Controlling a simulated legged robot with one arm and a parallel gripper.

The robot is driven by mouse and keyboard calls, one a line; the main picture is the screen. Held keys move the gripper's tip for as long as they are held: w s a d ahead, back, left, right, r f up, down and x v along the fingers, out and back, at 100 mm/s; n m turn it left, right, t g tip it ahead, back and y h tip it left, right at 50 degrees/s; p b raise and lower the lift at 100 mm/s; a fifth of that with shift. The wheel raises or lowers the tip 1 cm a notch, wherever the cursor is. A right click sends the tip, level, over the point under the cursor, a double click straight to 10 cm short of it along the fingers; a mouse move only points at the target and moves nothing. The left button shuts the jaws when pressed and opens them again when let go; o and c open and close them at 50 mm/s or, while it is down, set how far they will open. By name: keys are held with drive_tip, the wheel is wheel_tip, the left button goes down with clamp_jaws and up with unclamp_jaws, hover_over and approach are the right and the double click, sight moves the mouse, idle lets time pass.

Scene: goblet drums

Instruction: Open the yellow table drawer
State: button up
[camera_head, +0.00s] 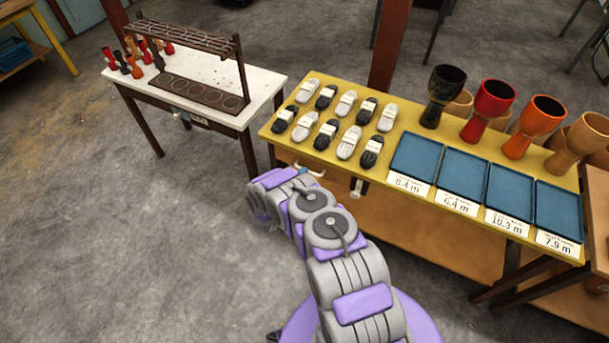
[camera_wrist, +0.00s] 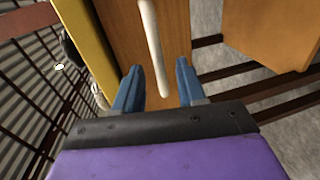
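The yellow table (camera_head: 325,163) stands right of centre in the head view, its yellow edge also showing at left in the wrist view (camera_wrist: 86,45). A brown wooden drawer front (camera_wrist: 190,32) lies just below that edge in the wrist view. A pale bar handle (camera_wrist: 151,42) runs along it. My gripper (camera_wrist: 158,66) is open, its blue fingers on either side of the handle's near end, with gaps visible on both sides. In the head view my arm covers much of the drawer front; the handle (camera_head: 312,172) shows only as a small pale piece at my gripper.
Rope bundles (camera_head: 346,142), blue trays (camera_head: 461,174) and goblet drums (camera_head: 488,108) stand on the yellow table. A dark item (camera_head: 357,188) hangs at its front edge. A white table (camera_head: 265,88) with a dark rack stands to the left. The floor at lower left is clear.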

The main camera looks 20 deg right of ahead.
drive_tip(key=shift+x, duration=1.3)
drive_tip(key=shift+c, duration=0.2)
clamp_jaws()
